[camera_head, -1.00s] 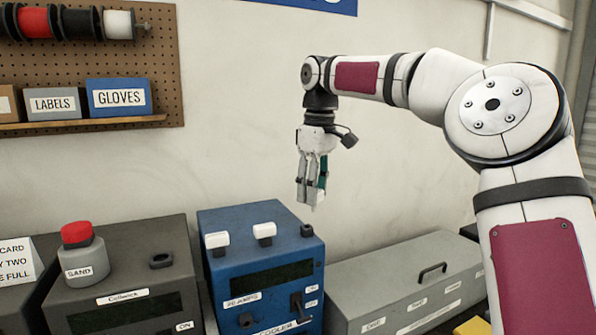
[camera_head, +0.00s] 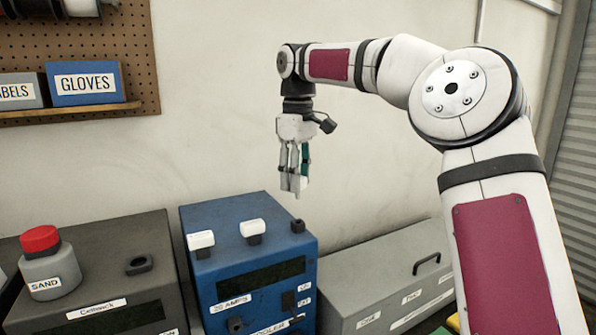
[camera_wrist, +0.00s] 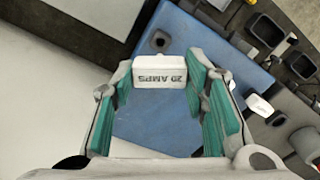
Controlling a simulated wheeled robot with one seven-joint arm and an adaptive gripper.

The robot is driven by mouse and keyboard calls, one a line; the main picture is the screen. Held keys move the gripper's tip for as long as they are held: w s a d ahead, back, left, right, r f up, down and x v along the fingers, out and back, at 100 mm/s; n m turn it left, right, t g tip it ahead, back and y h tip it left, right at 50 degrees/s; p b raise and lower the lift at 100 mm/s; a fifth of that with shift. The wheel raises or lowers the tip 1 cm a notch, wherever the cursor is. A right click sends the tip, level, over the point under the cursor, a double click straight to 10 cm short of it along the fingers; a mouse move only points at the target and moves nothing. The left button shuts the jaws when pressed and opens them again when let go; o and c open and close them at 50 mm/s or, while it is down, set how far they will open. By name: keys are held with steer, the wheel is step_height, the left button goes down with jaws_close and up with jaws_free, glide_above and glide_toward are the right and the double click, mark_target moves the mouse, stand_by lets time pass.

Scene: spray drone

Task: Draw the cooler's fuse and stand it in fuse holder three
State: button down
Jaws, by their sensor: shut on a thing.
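My gripper (camera_head: 294,188) hangs fingers down above the right rear part of the blue cooler box (camera_head: 205,268). In the wrist view its green-padded fingers (camera_wrist: 160,90) are shut on a white fuse (camera_wrist: 160,72) marked "20 AMPS". The fuse's lower end is hidden. On the cooler's top are two white-capped pieces, one at the left (camera_head: 201,240) and one in the middle (camera_head: 252,228), and a small black socket (camera_head: 298,226) at the right that looks empty. I cannot make out fuse holder three.
A dark unit (camera_head: 100,250) with a red-topped "SAND" piece (camera_head: 42,262) stands left of the cooler. A long grey box (camera_head: 385,265) with a handle (camera_head: 427,262) and small, hard-to-read labels stands at right. A pegboard shelf (camera_head: 80,112) is on the wall. The air beside the gripper is clear.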

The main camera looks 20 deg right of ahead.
steer(key=shift+s+f+p, duration=0.1)
steer(key=shift+f+p, duration=0.25)
steer(key=shift+f, duration=1.95)
steer(key=shift+f, duration=1.65)
steer(key=c, duration=0.9)
jaws_free()
steer(key=shift+o, duration=0.2)
step_height(320, 180, up, 12)
steer(key=shift+f, duration=0.1)
